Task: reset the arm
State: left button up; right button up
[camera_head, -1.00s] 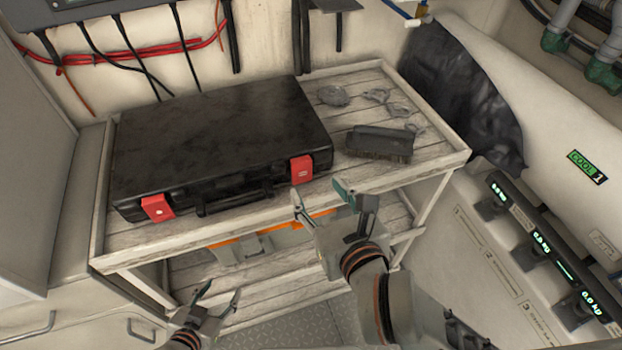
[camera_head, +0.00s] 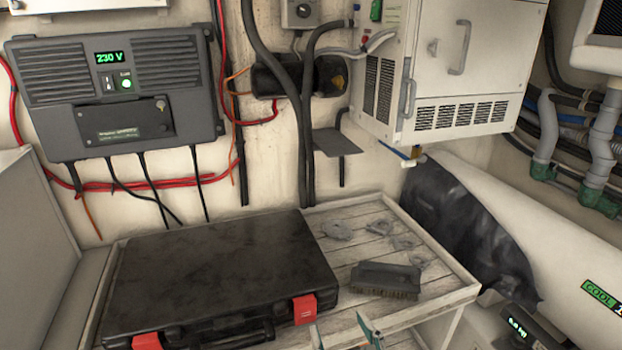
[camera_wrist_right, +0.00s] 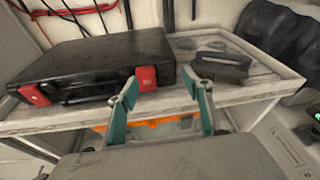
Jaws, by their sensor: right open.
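My right gripper (camera_wrist_right: 160,100) is open and empty in the right wrist view, its two green-padded fingers apart in front of the shelf's front edge. In the head view only the tips of my right gripper (camera_head: 345,335) show at the bottom edge. My left gripper is out of view. A black case (camera_head: 215,275) with red latches lies shut on the wooden shelf (camera_head: 345,250); it also shows in the right wrist view (camera_wrist_right: 100,60). The right fingers are apart from the brush.
A dark brush (camera_head: 385,280) and several small metal parts (camera_head: 400,241) lie right of the case. A charger unit (camera_head: 115,95) and a white cabinet (camera_head: 455,70) hang above. An orange item (camera_wrist_right: 150,124) sits below the shelf top.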

jog(key=w+d+r+n+t+h, duration=0.25)
jog(key=d+r+n+t, duration=0.35)
jog(key=n, duration=0.3)
notch_tip(320, 180, down, 22)
jog(key=s+n+g+y, duration=0.2)
jog(key=n+g+y, duration=0.3)
jog(key=n, duration=1.6)
jog(key=s+d+f+n+g+h, duration=0.2)
jog(key=s+d+f+n, duration=0.1)
jog(key=f, duration=0.6)
jog(key=s+d+f+n+g+h, duration=0.1)
jog(key=s+d+f+n+g, duration=0.2)
jog(key=s+d+f, duration=0.2)
notch_tip(320, 180, down, 4)
jog(key=d, duration=0.2)
jog(key=shift+d+r+g+h, duration=0.15)
jog(key=shift+d+g+h, duration=0.15)
jog(key=shift+h, duration=0.05)
jog(key=shift+s, duration=0.1)
